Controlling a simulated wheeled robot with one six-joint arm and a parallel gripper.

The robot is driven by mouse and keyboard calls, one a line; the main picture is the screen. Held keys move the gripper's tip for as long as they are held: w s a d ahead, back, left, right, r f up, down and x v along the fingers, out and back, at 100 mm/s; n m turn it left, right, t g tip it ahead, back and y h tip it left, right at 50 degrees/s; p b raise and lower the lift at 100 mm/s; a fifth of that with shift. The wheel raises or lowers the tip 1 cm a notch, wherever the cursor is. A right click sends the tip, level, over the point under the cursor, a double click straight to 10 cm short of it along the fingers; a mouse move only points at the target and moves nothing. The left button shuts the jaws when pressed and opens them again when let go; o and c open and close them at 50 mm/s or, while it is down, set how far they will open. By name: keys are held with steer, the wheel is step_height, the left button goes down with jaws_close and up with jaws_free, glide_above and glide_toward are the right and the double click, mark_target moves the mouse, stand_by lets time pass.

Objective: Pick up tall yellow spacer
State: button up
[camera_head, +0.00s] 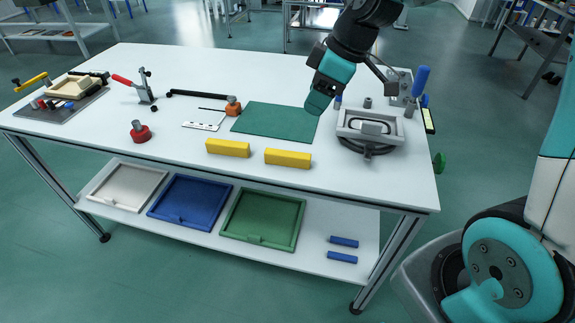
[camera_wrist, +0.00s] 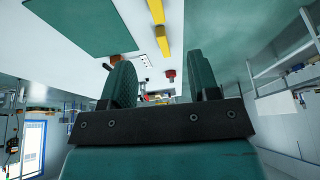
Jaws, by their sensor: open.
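Two yellow blocks lie near the front edge of the white table, a left one (camera_head: 228,148) and a right one (camera_head: 288,158). They look alike in size, and I cannot tell which is the tall spacer. In the wrist view the yellow blocks show at the top as a nearer one (camera_wrist: 156,11) and a farther one (camera_wrist: 162,41), beyond the fingers. My gripper (camera_head: 318,104) is above the table near the right end of the green mat, behind the right block and apart from it. Its two teal fingers (camera_wrist: 163,76) are open with nothing held between them.
The green mat (camera_head: 270,122) lies behind the blocks. A grey fixture (camera_head: 371,126) stands right of my gripper. A red knob (camera_head: 140,132) and a white slotted plate (camera_head: 201,126) are to the left. Trays, including a blue one (camera_head: 190,202), sit on the lower shelf.

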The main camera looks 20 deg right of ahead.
glide_above(288, 153)
steer(key=d, duration=0.2)
steer(key=f, duration=1.1)
steer(key=shift+s, duration=0.4)
steer(key=shift+x, duration=3.1)
steer(key=shift+s+f, duration=0.15)
steer(key=shift+s, duration=0.05)
jaws_close()
